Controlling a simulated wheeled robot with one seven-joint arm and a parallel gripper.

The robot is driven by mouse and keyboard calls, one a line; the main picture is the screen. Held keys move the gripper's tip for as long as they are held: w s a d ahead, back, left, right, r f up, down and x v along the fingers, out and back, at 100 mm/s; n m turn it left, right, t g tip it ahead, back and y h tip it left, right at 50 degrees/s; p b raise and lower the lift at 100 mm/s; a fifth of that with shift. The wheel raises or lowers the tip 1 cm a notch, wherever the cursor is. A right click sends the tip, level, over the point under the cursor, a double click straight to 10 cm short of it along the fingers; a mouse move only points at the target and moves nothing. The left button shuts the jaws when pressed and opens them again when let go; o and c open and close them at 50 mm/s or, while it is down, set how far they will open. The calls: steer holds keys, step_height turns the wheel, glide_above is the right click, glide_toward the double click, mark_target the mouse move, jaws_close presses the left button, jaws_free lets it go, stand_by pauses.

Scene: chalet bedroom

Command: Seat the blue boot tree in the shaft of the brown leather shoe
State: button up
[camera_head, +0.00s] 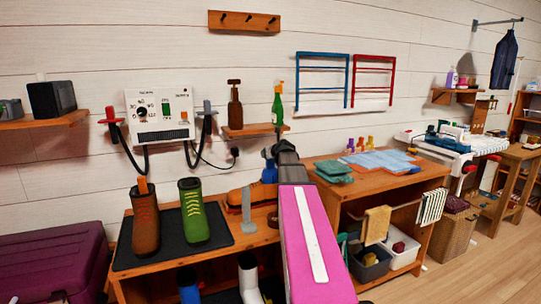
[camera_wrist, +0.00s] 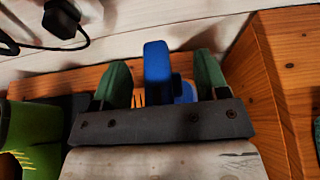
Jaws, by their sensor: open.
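The brown leather shoe (camera_head: 145,225) is a tall boot with orange laces, upright on the dark mat at the left of the bench. A narrow orange-brown piece (camera_head: 143,186) shows at its shaft top; I cannot tell what it is. The blue boot tree (camera_wrist: 157,65) stands upright between the two green fingers of my gripper (camera_wrist: 160,82) in the wrist view. The fingers are apart, with visible gaps on both sides of it. In the head view the boot tree (camera_head: 269,174) shows just below my gripper (camera_head: 269,160), beyond the green shoe. Its lower part is hidden.
The green shoe (camera_head: 193,212) stands right of the brown one on the mat (camera_head: 222,236). A grey upright piece (camera_head: 246,208) stands between the mat and my arm. A wall box (camera_head: 160,115) with hanging hoses is above the shoes. A taller wooden cabinet (camera_head: 335,200) is at right.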

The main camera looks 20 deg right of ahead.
steer(key=v, duration=1.2)
steer(key=shift+r, duration=0.15)
